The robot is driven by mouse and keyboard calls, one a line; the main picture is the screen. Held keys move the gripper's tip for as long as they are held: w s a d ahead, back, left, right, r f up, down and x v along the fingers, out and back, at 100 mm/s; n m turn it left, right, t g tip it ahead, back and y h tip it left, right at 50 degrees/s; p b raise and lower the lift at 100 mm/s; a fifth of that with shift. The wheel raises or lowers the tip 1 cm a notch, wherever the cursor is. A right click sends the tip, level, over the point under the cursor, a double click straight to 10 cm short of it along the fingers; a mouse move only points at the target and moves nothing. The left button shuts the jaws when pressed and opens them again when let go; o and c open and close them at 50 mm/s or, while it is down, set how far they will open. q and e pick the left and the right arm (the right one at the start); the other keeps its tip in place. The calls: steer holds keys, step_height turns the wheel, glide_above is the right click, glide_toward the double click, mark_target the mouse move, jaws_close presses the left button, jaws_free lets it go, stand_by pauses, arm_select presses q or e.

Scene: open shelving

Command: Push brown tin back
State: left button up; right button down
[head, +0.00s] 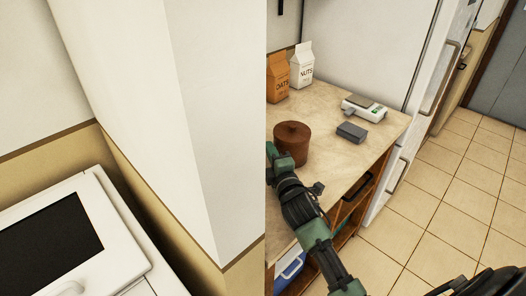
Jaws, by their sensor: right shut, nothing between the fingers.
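The brown tin (292,145) is a round, lidded pot with a small knob. It stands upright on the beige top of the shelving unit, near its front left part in the head view. My right arm reaches up from the bottom, and my right gripper (271,150) is shut and empty at the near left side of the tin. I cannot tell whether it touches the tin. The gripper's tip is partly cut off by the white wall edge. My left gripper is not in view.
An orange oats carton (278,78) and a white nuts carton (302,66) stand behind the tin. A white scale (365,109) and a dark grey box (351,133) lie to the right. The counter (325,125) is bare between them. A white wall (215,130) blocks the left.

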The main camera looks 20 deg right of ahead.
mark_target(294, 152)
steer(key=shift+s+d, duration=0.25)
steer(key=shift+d, duration=0.05)
steer(key=shift+f, duration=0.1)
steer(key=shift+d, duration=0.2)
steer(key=s+d, duration=0.1)
steer(key=s+d+p, duration=0.1)
steer(key=d, duration=0.1)
steer(key=d+p, duration=0.1)
steer(key=d, duration=0.1)
steer(key=shift+s, duration=0.4)
steer(key=shift+a, duration=0.1)
steer(key=shift+w, duration=0.1)
